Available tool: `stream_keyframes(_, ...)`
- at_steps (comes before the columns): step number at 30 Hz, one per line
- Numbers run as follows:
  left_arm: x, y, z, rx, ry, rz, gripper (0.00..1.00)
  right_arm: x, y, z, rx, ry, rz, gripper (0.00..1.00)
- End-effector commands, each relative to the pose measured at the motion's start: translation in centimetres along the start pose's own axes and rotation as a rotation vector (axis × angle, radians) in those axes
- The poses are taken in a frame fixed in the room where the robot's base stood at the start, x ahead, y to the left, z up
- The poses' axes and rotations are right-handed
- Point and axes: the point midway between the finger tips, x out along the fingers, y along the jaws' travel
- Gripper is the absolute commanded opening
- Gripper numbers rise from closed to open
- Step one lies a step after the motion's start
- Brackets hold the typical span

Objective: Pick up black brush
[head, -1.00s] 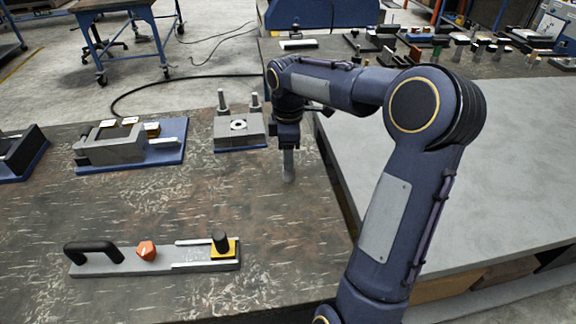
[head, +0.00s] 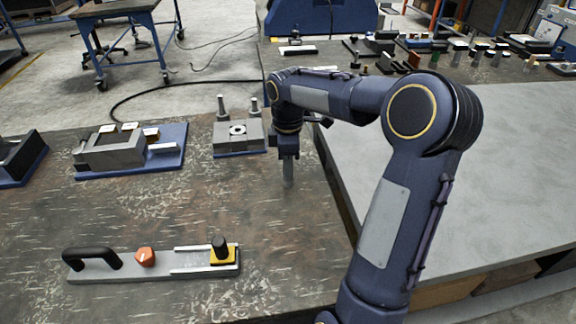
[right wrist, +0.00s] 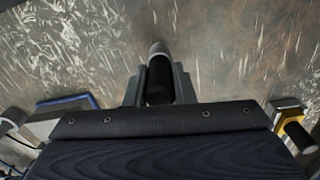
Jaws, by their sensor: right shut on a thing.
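My right gripper (head: 288,172) points down over the dark worktable, near its right edge, just in front of a grey two-post fixture. In the right wrist view its two grey fingers (right wrist: 159,92) are shut on a black cylinder with a grey end, which I take to be the black brush (right wrist: 159,84). Its lower part is hidden, and I cannot tell whether it touches the table. In the head view the fingers and arm mostly hide it. My left gripper is not in view.
The grey two-post fixture (head: 226,139) and a blue-based clamp fixture (head: 172,150) stand at the back left. A long grey plate (head: 150,272) with a black handle lies in front. A grey bench (head: 480,190) at right has a clear top nearby.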

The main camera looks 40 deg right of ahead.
Motion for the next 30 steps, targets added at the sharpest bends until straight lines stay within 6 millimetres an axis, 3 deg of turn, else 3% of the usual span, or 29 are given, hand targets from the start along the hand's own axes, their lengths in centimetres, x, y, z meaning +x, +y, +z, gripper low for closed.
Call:
stream_keyframes(5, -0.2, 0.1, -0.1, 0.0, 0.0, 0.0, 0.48, -1.1, 0.1, 0.0, 0.0, 0.001, 0.003, 0.0)
stream_keyframes(10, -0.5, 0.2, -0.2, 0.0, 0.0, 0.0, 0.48, -3.8, -0.2, -0.2, -0.002, 0.003, 0.005, 0.0)
stream_keyframes(18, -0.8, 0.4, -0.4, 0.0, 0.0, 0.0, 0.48, -9.7, -5.3, -1.7, -0.004, 0.003, 0.006, 0.0)
stream_keyframes(24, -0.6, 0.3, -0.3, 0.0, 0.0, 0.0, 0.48, -11.4, -9.9, -3.1, -0.005, 0.002, 0.004, 0.0)
stream_keyframes(30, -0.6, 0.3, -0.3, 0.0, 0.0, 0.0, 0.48, -12.6, -12.5, -3.9, -0.002, 0.001, 0.002, 0.0)
